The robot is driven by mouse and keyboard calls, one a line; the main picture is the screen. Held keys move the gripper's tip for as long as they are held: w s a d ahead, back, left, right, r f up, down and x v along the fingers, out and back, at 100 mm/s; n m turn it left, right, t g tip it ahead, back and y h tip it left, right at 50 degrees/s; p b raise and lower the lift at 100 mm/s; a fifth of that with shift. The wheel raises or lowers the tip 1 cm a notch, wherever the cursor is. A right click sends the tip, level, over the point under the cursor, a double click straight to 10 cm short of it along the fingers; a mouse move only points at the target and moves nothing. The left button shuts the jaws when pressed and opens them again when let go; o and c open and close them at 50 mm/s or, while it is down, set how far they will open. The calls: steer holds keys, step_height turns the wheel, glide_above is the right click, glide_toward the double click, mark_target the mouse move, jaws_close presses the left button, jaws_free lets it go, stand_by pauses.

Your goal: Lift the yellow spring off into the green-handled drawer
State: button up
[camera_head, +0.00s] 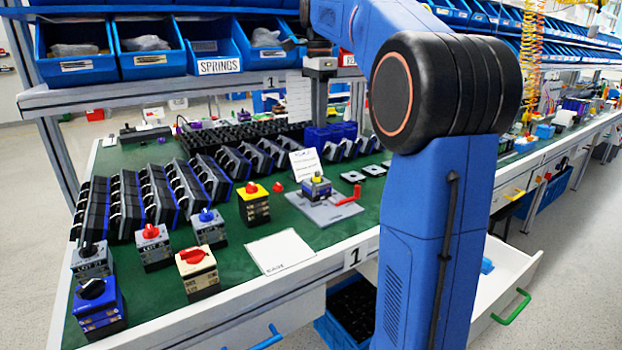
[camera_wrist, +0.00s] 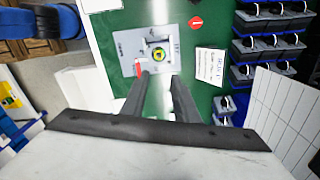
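The yellow spring (camera_wrist: 159,57) sits in a switch body on a grey fixture plate (camera_wrist: 129,42). In the head view the yellow spring (camera_head: 317,178) shows small on top of the blue and grey switch body (camera_head: 316,190). A red clamp handle (camera_head: 349,196) is beside it. My gripper (camera_wrist: 158,77) is open and empty, its two dark fingers pointing toward the fixture from above, apart from the spring. I cannot make out the fingers in the head view. The drawer (camera_head: 519,262) with the green handle (camera_head: 512,307) stands pulled out at the lower right, partly behind my arm.
Several knob-topped switches (camera_head: 198,270) stand on the green bench left of the fixture. Racks of black parts (camera_head: 160,190) and a printed card (camera_head: 306,162) are behind. A white base sheet (camera_head: 280,252) lies in front. Blue bins (camera_head: 150,50) line the shelf above.

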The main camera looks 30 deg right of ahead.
glide_above(317, 178)
steer(key=w+d, duration=0.1)
step_height(317, 178, down, 11)
steer(key=shift+a+f, duration=0.2)
steer(key=shift+f, duration=1.1)
steer(key=shift+a+f, duration=0.15)
steer(key=shift+f, duration=1.1)
jaws_close()
